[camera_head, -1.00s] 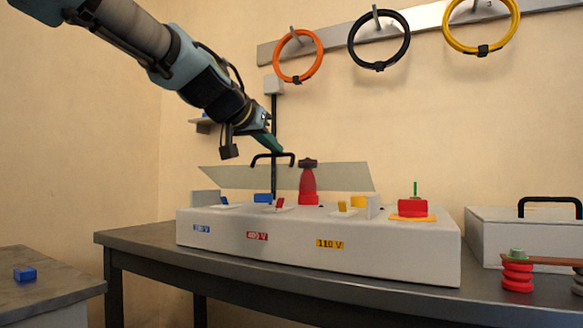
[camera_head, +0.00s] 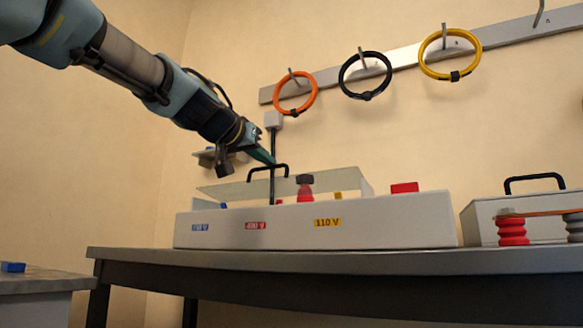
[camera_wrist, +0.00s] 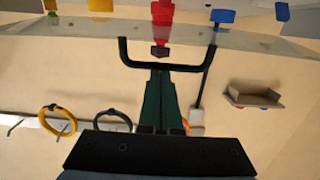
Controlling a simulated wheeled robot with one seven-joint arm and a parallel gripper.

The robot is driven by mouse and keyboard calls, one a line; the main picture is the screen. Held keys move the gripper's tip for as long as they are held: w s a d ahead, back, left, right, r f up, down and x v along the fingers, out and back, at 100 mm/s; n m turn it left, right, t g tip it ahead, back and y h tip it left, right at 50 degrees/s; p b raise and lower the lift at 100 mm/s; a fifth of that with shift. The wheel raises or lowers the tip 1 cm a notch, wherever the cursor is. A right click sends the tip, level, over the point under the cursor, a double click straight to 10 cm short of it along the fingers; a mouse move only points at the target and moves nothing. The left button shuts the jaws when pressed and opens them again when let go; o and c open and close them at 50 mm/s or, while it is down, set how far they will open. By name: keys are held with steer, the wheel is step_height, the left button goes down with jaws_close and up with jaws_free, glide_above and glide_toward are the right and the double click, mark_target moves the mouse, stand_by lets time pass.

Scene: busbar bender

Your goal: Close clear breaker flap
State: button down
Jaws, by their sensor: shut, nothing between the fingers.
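The clear breaker flap (camera_head: 232,188) is a see-through panel with a black handle (camera_head: 283,166), tilted above the grey breaker box (camera_head: 390,233). It stands partly raised, with a gap over the switches. My gripper (camera_head: 270,162) is shut and empty, its dark green fingers at the handle; whether they touch it I cannot tell. In the wrist view, the shut fingertips (camera_wrist: 160,72) point into the black handle's (camera_wrist: 122,52) opening, and the flap (camera_wrist: 85,34) spans the top. A red knob with a dark top (camera_head: 305,188) shows behind the flap.
Blue, red and yellow voltage labels mark the box front. Coloured rings hang on the wall rail (camera_head: 400,52). A side table (camera_head: 45,284) is at left.

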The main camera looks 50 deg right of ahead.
steer(key=shift+s+a+f+b, duration=0.1)
steer(key=shift+a+f+b, duration=0.1)
steer(key=shift+f+b, duration=0.45)
steer(key=shift+a+f+b, duration=0.15)
steer(key=shift+f+b, duration=0.1)
steer(key=shift+b, duration=0.75)
steer(key=shift+a+f+b, duration=0.1)
steer(key=shift+f+b, duration=0.15)
steer(key=shift+b, duration=0.1)
steer(key=shift+r, duration=0.1)
step_height(320, 180, up, 5)
steer(key=p, duration=0.5)
steer(key=s+a+f+b, duration=0.2)
steer(key=a+b, duration=0.1)
steer(key=a, duration=0.6)
steer(key=shift+s, duration=0.25)
steer(key=shift+f, duration=0.1)
